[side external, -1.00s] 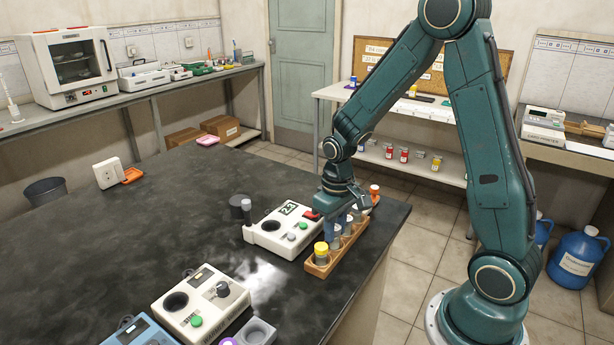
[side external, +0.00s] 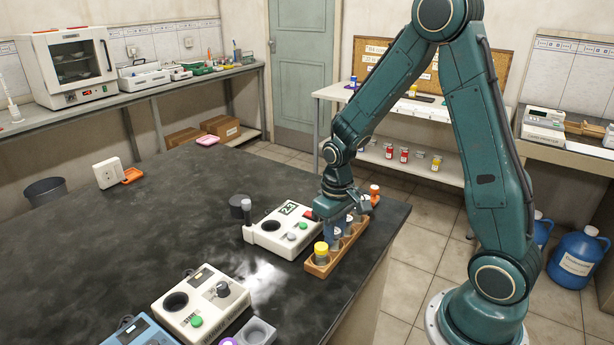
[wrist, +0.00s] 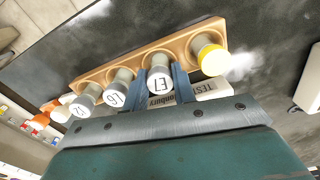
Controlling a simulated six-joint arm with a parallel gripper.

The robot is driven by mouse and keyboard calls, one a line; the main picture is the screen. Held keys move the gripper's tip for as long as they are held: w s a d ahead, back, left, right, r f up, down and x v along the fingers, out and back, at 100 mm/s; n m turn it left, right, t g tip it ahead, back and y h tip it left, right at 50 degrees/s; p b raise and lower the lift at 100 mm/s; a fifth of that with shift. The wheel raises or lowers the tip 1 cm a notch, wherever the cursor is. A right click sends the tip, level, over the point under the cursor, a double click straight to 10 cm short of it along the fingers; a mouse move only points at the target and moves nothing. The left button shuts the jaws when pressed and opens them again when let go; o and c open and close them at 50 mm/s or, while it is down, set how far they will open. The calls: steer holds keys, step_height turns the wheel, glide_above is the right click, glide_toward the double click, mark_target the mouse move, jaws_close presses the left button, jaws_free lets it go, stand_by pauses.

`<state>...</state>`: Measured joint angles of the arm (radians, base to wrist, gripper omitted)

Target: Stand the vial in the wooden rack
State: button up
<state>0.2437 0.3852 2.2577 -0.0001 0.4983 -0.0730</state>
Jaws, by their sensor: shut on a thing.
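The wooden rack (side external: 322,271) stands near the right edge of the black bench; it also shows in the wrist view (wrist: 92,73). My gripper (wrist: 160,88) is over the rack, its two blue fingers on either side of a vial with a white cap marked E7 (wrist: 160,74). It is shut on this vial, which is upright at a rack hole. Its lower end is hidden, so I cannot tell if it touches the hole's bottom. A yellow-capped vial (side external: 321,249) stands at the rack's near end. White-capped vials (wrist: 114,94) stand on the other side of the held one.
A white device with buttons (side external: 285,229) stands close to the rack's left. An orange-capped item (side external: 374,189) is beyond the rack's far end. Another white device (side external: 200,304) is at the front.

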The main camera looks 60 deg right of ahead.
steer(key=shift+f, duration=0.1)
steer(key=o, duration=0.9)
steer(key=shift+o, duration=0.4)
steer(key=o, duration=0.3)
steer(key=shift+r, duration=3)
steer(key=shift+r, duration=0.1)
